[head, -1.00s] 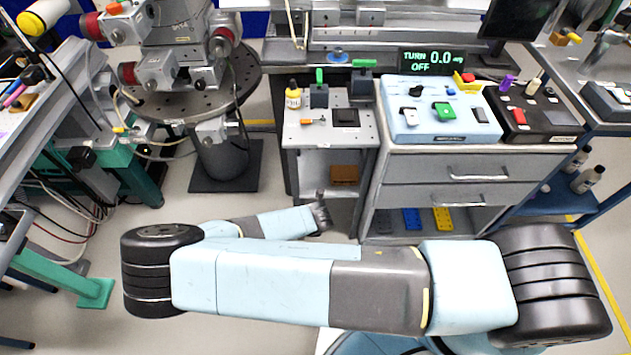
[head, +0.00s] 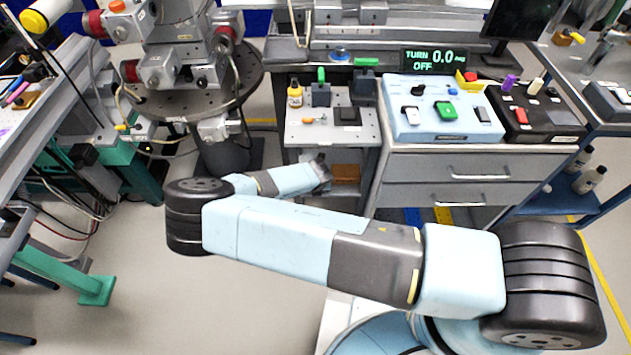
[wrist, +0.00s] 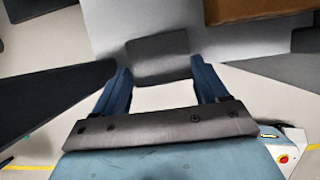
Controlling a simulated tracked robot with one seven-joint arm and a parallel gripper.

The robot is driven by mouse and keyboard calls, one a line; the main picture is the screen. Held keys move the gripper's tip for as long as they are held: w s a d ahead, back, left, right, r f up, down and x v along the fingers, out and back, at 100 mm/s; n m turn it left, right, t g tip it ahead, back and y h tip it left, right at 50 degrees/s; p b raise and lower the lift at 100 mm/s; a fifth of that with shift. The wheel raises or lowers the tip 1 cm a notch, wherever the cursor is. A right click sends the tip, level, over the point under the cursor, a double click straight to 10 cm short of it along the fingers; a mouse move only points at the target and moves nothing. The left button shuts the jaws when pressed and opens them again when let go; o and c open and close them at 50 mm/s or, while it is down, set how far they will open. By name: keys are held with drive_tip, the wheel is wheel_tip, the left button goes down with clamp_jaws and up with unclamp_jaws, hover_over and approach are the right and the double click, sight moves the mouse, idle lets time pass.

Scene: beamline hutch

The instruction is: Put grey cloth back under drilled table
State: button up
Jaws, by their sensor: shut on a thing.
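The grey cloth (wrist: 158,58) is a flat dark grey folded piece, seen in the wrist view between the two blue fingers of my gripper (wrist: 159,72). My gripper is shut on it. In the head view my gripper (head: 321,172) is at the front of the open space under the small drilled table (head: 325,137), to the left of the drawers. The cloth cannot be made out there. In the wrist view a pale grey surface (wrist: 105,30) lies beyond the cloth; whether the cloth touches it I cannot tell.
A brown block (head: 346,174) sits under the drilled table, right of my gripper; it also shows in the wrist view (wrist: 260,8). A yellow-labelled bottle (head: 294,95) and green-handled clamps stand on the tabletop. The drawer unit (head: 430,168) borders on the right.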

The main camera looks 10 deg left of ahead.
drive_tip(key=shift+w+a, duration=0.1)
drive_tip(key=shift+w, duration=0.35)
drive_tip(key=w, duration=0.3)
drive_tip(key=shift+w+a, duration=0.15)
drive_tip(key=shift+a, duration=0.25)
drive_tip(key=shift+f, duration=0.55)
drive_tip(key=shift+f, duration=0.1)
drive_tip(key=o, duration=1)
drive_tip(key=shift+f, duration=0.1)
drive_tip(key=shift+v, duration=0.85)
drive_tip(key=s+r, duration=0.2)
drive_tip(key=r, duration=0.1)
drive_tip(key=shift+s+d, duration=0.25)
drive_tip(key=shift+s, duration=0.05)
drive_tip(key=s+d, duration=0.1)
drive_tip(key=s, duration=0.6)
drive_tip(key=s+d, duration=0.1)
drive_tip(key=s, duration=0.2)
drive_tip(key=shift+s+d, duration=0.3)
drive_tip(key=shift+d, duration=0.05)
